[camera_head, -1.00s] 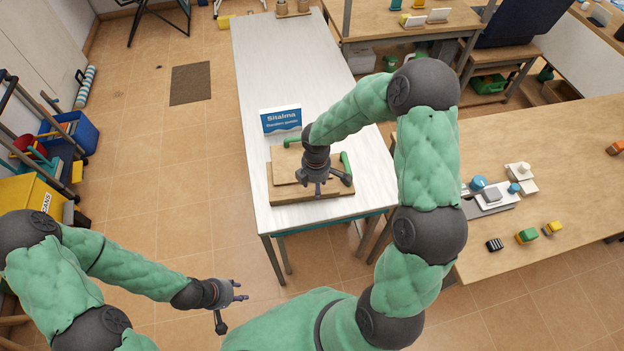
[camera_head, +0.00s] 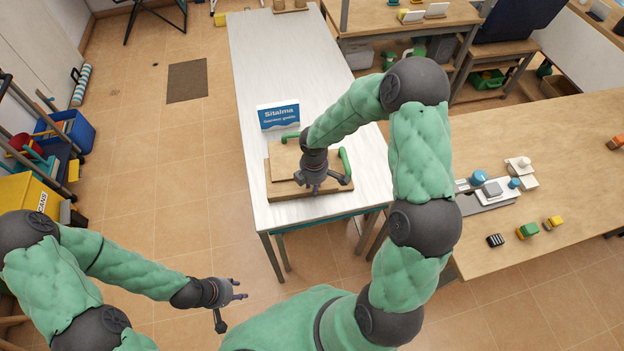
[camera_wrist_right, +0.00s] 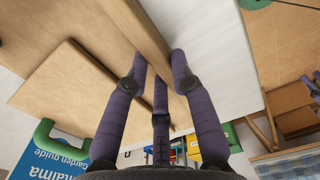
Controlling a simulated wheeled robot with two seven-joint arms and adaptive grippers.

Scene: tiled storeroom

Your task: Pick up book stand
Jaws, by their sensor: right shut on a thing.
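The book stand (camera_head: 285,161) is a wooden board with a base and green end pieces, lying on the white table. Behind it stands a blue and white "Sitalma Garden guide" book (camera_head: 279,116), which also shows in the right wrist view (camera_wrist_right: 50,160). My right gripper (camera_head: 313,188) is over the stand's near part. In the right wrist view, its purple fingers (camera_wrist_right: 160,65) are shut on the edge of the stand's wooden board (camera_wrist_right: 145,30). My left gripper (camera_head: 240,290) hangs empty over the floor, left of the table, with its fingers apart.
A wooden workbench (camera_head: 540,130) on the right holds a grey device and small coloured blocks. A blue bin (camera_head: 75,130) and a yellow box (camera_head: 30,195) stand at the left. Open tiled floor lies between.

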